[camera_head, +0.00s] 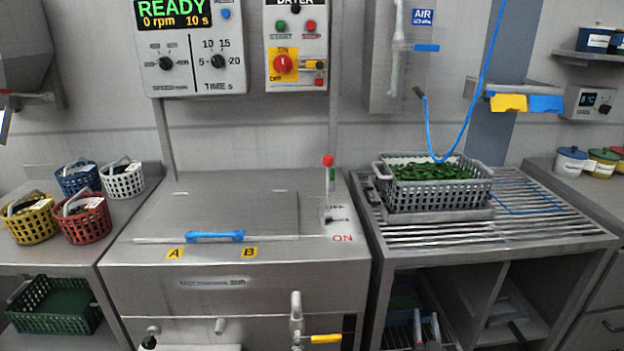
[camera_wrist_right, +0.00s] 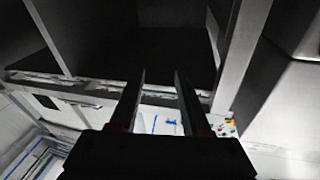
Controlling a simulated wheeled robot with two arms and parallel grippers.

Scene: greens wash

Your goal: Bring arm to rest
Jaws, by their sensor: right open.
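My right gripper (camera_head: 427,314) shows low in the head view, in front of the open shelf under the slatted rack. Only its two narrow fingertips rise into the picture, with a gap between them. In the right wrist view the gripper (camera_wrist_right: 160,74) shows two dark parallel fingers, apart and with nothing between them. They point towards the dark open compartment (camera_wrist_right: 165,45). I see no contact with the shelf or the rack. My left gripper is not in view.
A grey crate of greens (camera_head: 435,195) stands on the slatted rack (camera_head: 535,208). A lidded steel washer (camera_head: 235,270) with a blue handle stands to the left. Small coloured baskets (camera_head: 83,228) are on the left counter. A blue hose (camera_head: 478,75) hangs above the crate.

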